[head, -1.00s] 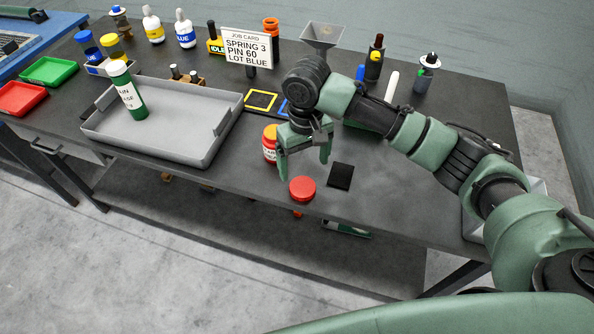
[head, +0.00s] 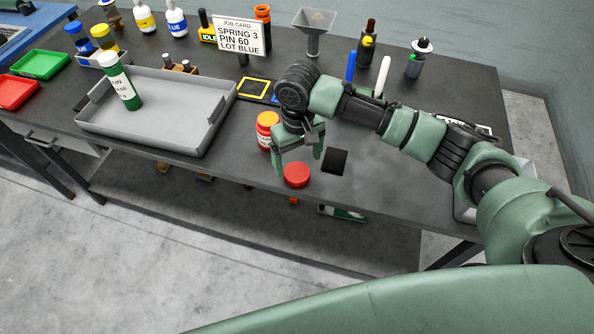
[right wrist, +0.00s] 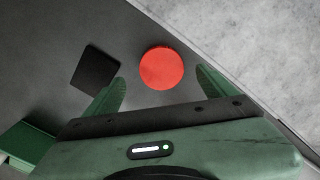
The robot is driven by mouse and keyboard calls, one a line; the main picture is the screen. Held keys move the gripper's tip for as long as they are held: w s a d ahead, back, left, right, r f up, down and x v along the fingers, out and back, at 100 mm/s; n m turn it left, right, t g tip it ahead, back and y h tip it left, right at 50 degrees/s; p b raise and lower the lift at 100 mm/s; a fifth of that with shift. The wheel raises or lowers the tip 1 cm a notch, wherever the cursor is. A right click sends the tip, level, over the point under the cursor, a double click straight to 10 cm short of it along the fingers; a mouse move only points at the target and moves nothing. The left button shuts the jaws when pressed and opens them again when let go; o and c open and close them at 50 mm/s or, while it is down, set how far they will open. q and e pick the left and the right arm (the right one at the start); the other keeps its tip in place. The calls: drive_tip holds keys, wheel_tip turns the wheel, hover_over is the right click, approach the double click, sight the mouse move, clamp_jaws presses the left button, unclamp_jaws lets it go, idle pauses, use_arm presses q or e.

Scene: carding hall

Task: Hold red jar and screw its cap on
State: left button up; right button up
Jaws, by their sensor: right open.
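The red jar (head: 265,138) stands upright near the front of the bench, with a yellow-orange top and a white label. My right gripper's hand partly covers its right side. The round red cap (head: 296,175) lies flat by the front edge, apart from the jar; it also shows in the right wrist view (right wrist: 161,68). My right gripper (head: 299,162) is open and empty, pointing down just above the cap. In the right wrist view, the cap shows just beyond and between the spread fingertips (right wrist: 160,79). My left gripper is not in view.
A square black pad (head: 335,161) lies right of the cap. A large grey tray (head: 150,135) holding a green bottle (head: 122,88) is on the left. A funnel (head: 314,28) and several bottles stand at the back. The bench right of the pad is fairly clear.

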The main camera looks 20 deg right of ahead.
sight(297, 172)
wheel_tip(297, 172, down, 4)
drive_tip(key=shift+f+p, duration=0.1)
drive_tip(key=shift+p, duration=0.3)
drive_tip(key=shift+a, duration=0.1)
drive_tip(key=c, duration=1.4)
